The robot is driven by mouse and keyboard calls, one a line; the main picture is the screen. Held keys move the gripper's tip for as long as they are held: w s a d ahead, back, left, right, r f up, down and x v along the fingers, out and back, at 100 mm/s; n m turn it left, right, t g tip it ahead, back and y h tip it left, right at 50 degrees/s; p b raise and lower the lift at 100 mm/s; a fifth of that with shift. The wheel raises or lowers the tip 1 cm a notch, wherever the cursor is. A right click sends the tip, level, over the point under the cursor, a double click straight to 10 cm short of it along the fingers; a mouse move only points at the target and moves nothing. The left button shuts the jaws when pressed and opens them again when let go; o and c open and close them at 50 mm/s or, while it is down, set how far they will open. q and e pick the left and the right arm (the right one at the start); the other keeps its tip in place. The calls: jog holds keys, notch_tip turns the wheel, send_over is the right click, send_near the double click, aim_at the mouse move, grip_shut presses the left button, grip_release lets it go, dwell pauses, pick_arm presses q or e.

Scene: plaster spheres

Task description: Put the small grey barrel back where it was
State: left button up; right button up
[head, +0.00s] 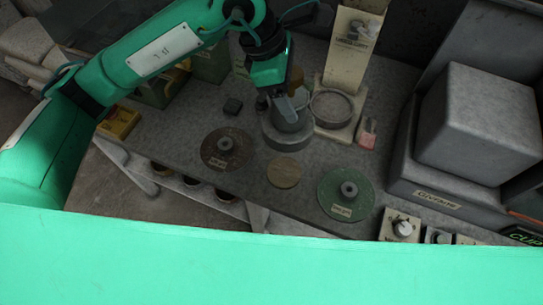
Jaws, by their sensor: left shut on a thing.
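The small grey barrel (288,135) appears as a squat grey round body near the middle of the bench, directly under my left gripper (285,107). My left gripper points down and is shut on it at its upper part. The fingers hide part of its top, and I cannot tell whether its base touches the bench. A flat tan disc (284,172) lies on the bench just in front of it. My right gripper is not in view.
A brown disc (214,155) with a hub lies to the left, a green disc (343,204) to the front right. A pink-and-white block (367,138) and a large grey machine (478,125) are further right.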

pick_arm(q)
notch_tip(320, 180, down, 8)
jog(key=shift+s+d+r+p, duration=0.1)
jog(key=shift+r+p, duration=0.05)
jog(key=shift+p, duration=1.05)
notch_tip(320, 180, down, 12)
jog(key=p, duration=0.2)
jog(key=shift+r, duration=0.15)
jog(key=o, duration=1.7)
jog(key=shift+p, duration=0.3)
jog(key=shift+o, duration=0.2)
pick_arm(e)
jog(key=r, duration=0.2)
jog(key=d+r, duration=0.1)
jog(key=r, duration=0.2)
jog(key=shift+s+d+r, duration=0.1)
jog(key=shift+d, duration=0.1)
pick_arm(q)
jog(key=shift+r, duration=0.1)
